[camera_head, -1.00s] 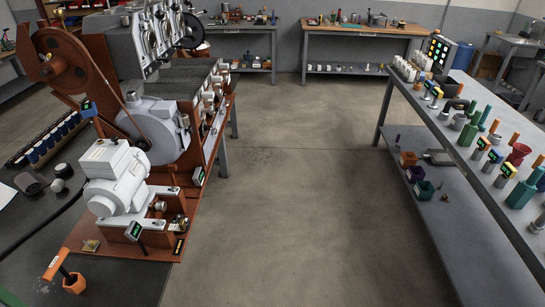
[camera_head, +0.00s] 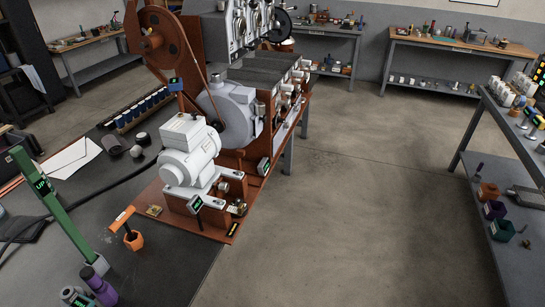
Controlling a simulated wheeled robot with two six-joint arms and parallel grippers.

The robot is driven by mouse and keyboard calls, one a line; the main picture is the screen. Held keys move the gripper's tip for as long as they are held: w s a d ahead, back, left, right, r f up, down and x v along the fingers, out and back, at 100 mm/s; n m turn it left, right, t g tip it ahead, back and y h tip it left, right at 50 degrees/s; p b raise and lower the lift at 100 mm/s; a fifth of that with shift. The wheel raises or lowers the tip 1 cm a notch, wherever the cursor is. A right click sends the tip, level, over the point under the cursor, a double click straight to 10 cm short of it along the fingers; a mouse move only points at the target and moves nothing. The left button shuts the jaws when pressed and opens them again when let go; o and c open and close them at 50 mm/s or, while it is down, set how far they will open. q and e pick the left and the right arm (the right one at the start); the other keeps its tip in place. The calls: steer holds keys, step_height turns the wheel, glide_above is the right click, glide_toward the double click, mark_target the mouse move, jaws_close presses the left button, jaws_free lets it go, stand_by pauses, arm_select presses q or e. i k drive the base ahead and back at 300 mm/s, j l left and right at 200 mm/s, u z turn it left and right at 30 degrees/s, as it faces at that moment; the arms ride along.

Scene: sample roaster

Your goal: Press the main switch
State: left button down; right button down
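The sample roaster stands on a dark bench at left centre, with a white motor (camera_head: 188,152), a rust-brown base (camera_head: 190,222) and a large brown wheel (camera_head: 158,36) with a belt. Small dark tags with green lettering stand on it, one at the front of the base (camera_head: 195,204) and one farther back (camera_head: 264,166). A small black plate with yellow marking (camera_head: 232,230) lies at the base's front right corner. I cannot tell which part is the main switch; the lettering is too small to read. Neither gripper is in view.
The grey floor (camera_head: 340,200) is clear up to a shelved table (camera_head: 500,150) at right.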

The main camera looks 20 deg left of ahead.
mark_target(237, 200)
steer(key=u, duration=1.65)
steer(key=i+l, duration=0.45)
steer(key=l, duration=0.15)
steer(key=i+l, duration=0.45)
steer(key=l, duration=0.15)
